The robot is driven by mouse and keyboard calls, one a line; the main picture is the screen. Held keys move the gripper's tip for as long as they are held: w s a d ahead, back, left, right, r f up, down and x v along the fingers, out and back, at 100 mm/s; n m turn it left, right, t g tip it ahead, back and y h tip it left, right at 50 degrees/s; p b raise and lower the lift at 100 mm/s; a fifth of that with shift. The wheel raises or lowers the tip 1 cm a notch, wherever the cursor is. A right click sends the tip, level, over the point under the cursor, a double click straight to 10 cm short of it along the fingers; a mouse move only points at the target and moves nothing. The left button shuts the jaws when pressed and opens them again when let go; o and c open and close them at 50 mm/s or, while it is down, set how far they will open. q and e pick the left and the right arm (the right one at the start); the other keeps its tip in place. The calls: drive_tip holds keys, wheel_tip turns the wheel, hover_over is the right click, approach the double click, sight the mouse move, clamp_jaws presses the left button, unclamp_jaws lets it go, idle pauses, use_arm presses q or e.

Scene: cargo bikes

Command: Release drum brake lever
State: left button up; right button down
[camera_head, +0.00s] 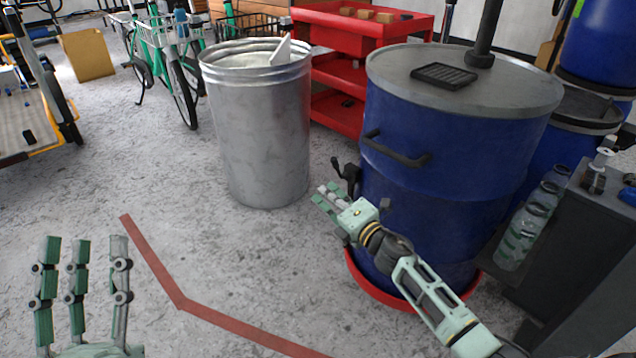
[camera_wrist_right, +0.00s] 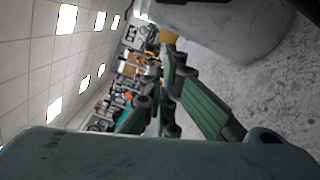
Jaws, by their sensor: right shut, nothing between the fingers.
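A blue drum (camera_head: 440,165) with a grey lid stands right of centre in the head view. A small black lever (camera_head: 346,174) sticks out from its left side. A black bar handle (camera_head: 395,150) is fixed to the drum's front, above my right gripper. My right gripper (camera_head: 326,197) is just below and left of the black lever, fingers together and empty; I cannot tell whether it touches the lever. In the right wrist view its green fingers (camera_wrist_right: 170,95) show, but no lever. My left gripper (camera_head: 81,243) is at the lower left, fingers straight and spread, empty.
A metal bin (camera_head: 257,135) stands left of the drum, with a red shelf cart (camera_head: 345,75) behind. The drum sits in a red tray (camera_head: 365,285). A dark stand with bottles (camera_head: 522,235) is at the right. The floor before the bin is clear, crossed by a red line.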

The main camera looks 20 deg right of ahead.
use_arm(q)
drive_tip(key=shift+w+d+f+g, duration=0.1)
drive_tip(key=shift+w+f+g, duration=0.35)
drive_tip(key=shift+f, duration=0.25)
drive_tip(key=shift+w+f+g, duration=0.45)
drive_tip(key=shift+f, duration=0.2)
use_arm(e)
drive_tip(key=shift+v, duration=1.55)
